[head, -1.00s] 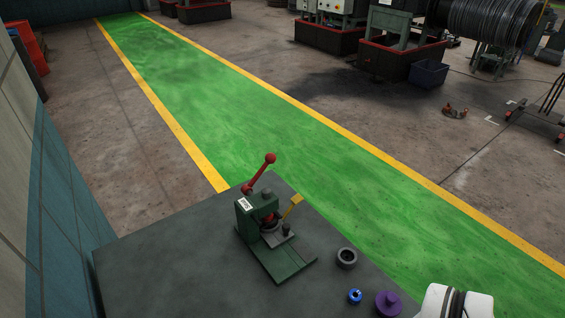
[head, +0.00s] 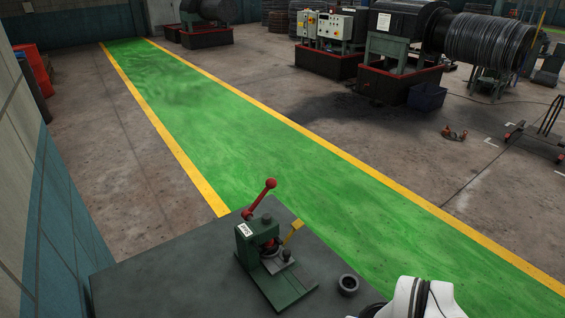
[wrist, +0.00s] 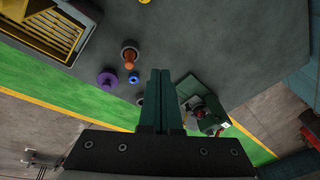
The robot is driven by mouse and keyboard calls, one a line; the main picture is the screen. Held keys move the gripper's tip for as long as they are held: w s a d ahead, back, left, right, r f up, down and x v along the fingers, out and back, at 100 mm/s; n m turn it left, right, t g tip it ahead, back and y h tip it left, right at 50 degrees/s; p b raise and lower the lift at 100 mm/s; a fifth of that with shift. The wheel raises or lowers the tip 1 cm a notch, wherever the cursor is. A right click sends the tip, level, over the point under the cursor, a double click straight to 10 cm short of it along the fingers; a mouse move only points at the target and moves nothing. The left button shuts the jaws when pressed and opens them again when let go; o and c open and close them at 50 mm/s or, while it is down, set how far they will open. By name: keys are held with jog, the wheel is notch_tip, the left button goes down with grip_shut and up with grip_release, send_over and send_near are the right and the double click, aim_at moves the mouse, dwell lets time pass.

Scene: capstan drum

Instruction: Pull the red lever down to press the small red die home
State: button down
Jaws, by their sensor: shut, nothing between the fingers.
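The green bench press (head: 277,283) stands on the dark bench top. Its red lever (head: 270,184) points up and to the right, with a round red knob at its end. A small red part (head: 267,247), seemingly the die, shows inside the press above a grey seat; how deep it sits I cannot tell. In the wrist view the press (wrist: 190,88) lies just right of my gripper (wrist: 158,72), partly hidden behind the fingers. The fingers are shut together and empty, apart from the press in the picture. The lever is hard to make out there.
The wrist view shows a purple flanged part (wrist: 108,80), a blue ring (wrist: 133,78), an orange piece (wrist: 130,57) and a yellow tray (wrist: 48,32). Bench left of the press is clear.

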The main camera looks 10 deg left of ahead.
jog(key=w+a+f+n+t, duration=0.1)
jog(key=w+a+n+t, duration=0.15)
jog(key=w, duration=0.45)
jog(key=w+a+n+t, duration=0.1)
jog(key=w+a+n, duration=0.1)
jog(key=w+n, duration=0.35)
jog(key=n+t+y, duration=0.3)
jog(key=n+t, duration=0.5)
jog(key=n, duration=0.1)
send_near(261, 196)
jog(key=d+v, duration=0.1)
jog(key=v, duration=0.4)
jog(key=a+n+t, duration=0.1)
jog(key=a+n, duration=0.1)
jog(key=w+a+n+t+y, duration=0.1)
jog(key=a+n, duration=0.1)
jog(key=shift+a+r, duration=0.2)
jog(key=shift+a, duration=0.1)
jog(key=w+f, duration=0.1)
jog(key=w, duration=1)
jog(key=shift+w+f, duration=0.3)
